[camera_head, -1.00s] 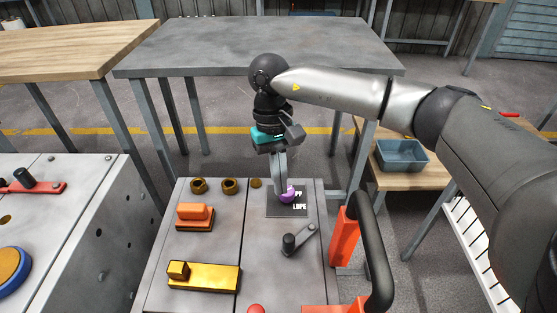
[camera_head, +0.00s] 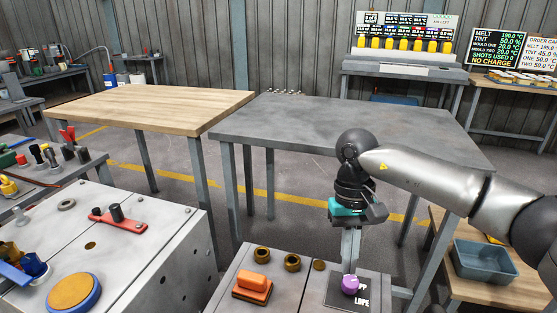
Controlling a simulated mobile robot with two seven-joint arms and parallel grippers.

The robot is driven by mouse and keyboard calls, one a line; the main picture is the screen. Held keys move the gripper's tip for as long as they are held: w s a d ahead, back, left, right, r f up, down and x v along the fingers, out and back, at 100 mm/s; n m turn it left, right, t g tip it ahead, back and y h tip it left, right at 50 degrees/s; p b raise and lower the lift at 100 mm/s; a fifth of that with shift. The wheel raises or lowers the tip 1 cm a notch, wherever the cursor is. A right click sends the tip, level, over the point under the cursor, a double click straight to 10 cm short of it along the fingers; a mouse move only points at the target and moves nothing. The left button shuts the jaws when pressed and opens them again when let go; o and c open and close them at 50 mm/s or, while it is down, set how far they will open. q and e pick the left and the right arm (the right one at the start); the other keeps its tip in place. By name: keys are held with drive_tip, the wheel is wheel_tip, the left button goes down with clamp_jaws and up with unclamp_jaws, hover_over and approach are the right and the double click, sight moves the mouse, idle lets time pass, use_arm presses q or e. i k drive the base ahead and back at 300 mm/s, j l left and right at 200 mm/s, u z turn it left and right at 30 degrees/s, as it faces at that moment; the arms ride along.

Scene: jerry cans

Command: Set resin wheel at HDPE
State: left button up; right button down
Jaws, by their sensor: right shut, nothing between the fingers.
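The resin wheel is a small purple knob (camera_head: 350,284) on a dark label plate (camera_head: 374,280) on the grey panel at the bottom. The words PP and LDPE show beside the knob; no HDPE mark is readable, and part of the plate is hidden by the gripper and the knob. My right gripper (camera_head: 350,274) points down with its fingers shut, at the knob's top and back edge. Whether it touches the knob I cannot tell. My left gripper is out of view.
An orange block (camera_head: 254,284) and brass rings (camera_head: 292,262) sit left of the plate. A grey table (camera_head: 330,120) stands behind, and a blue-grey bin (camera_head: 484,262) is at right. A panel with a red lever (camera_head: 118,222) is at left.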

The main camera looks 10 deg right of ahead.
sight(350, 285)
drive_tip(key=k+j, duration=0.3)
drive_tip(key=k, duration=0.15)
drive_tip(key=k+j, duration=0.3)
drive_tip(key=k, duration=0.15)
